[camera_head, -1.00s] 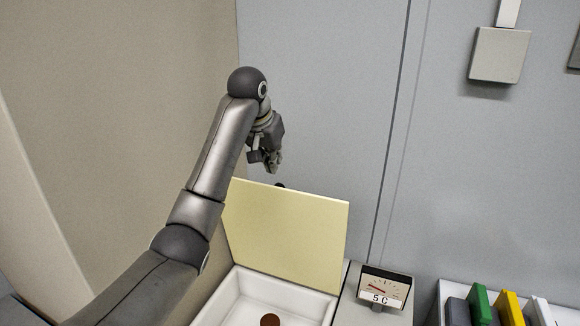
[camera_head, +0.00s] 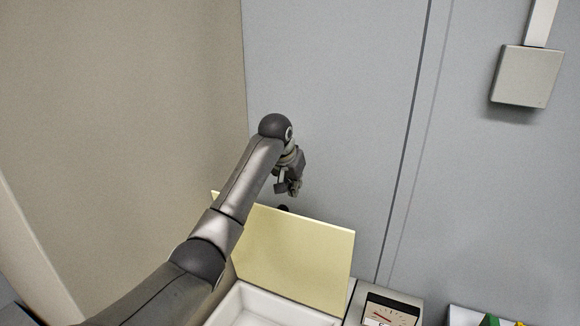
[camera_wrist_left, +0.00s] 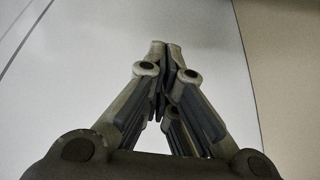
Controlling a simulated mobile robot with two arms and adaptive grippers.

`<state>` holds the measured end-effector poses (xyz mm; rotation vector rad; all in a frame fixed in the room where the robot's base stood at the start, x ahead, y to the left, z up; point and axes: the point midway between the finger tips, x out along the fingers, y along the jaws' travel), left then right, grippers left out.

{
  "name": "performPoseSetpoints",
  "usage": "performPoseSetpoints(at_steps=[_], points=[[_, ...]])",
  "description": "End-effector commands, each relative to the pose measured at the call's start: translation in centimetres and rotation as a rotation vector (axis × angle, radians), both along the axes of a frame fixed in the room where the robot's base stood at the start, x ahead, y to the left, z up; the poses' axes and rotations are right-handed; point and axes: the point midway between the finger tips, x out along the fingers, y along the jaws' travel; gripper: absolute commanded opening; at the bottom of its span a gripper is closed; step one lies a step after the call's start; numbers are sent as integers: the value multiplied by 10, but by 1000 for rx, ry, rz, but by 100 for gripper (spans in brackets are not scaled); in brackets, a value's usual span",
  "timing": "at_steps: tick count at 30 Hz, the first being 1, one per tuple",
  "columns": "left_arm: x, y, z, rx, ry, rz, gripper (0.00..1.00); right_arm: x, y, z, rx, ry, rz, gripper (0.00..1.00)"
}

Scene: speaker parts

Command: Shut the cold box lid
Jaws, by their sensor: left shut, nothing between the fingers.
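The cold box (camera_head: 262,307) is a white open-topped box at the bottom of the head view. Its pale yellow lid (camera_head: 295,255) stands raised at the back, tilted up, with the box open below it. My left arm comes in from the left, in front of part of the lid's left side. My left gripper (camera_head: 293,192) is above the lid's top edge and looks to be behind it; I cannot tell whether they touch. In the left wrist view its fingertips (camera_wrist_left: 165,50) meet, with nothing between them. My right gripper is not in view.
A gauge (camera_head: 390,311) stands right of the cold box. Coloured items (camera_head: 492,321) show at the lower right edge. A grey wall panel is behind, with a square box (camera_head: 525,76) mounted high on the right. A beige wall is on the left.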

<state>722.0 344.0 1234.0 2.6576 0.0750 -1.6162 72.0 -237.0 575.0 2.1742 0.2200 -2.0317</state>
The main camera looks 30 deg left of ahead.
Motion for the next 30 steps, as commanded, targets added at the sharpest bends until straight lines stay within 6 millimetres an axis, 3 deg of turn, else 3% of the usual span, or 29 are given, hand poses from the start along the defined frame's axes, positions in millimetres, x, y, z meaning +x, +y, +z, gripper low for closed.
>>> performPoseSetpoints(at_steps=[1, 8, 20, 30], points=[[-1, 0, -2, 1, 1, 0, 0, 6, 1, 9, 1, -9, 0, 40], [-25, -1, -5, 1, 0, 0, 0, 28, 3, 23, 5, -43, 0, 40], [-38, -2, -8, 1, 0, 0, 0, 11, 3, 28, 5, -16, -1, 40], [-38, 1, -10, 0, -10, 1, 0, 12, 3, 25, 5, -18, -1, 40]])
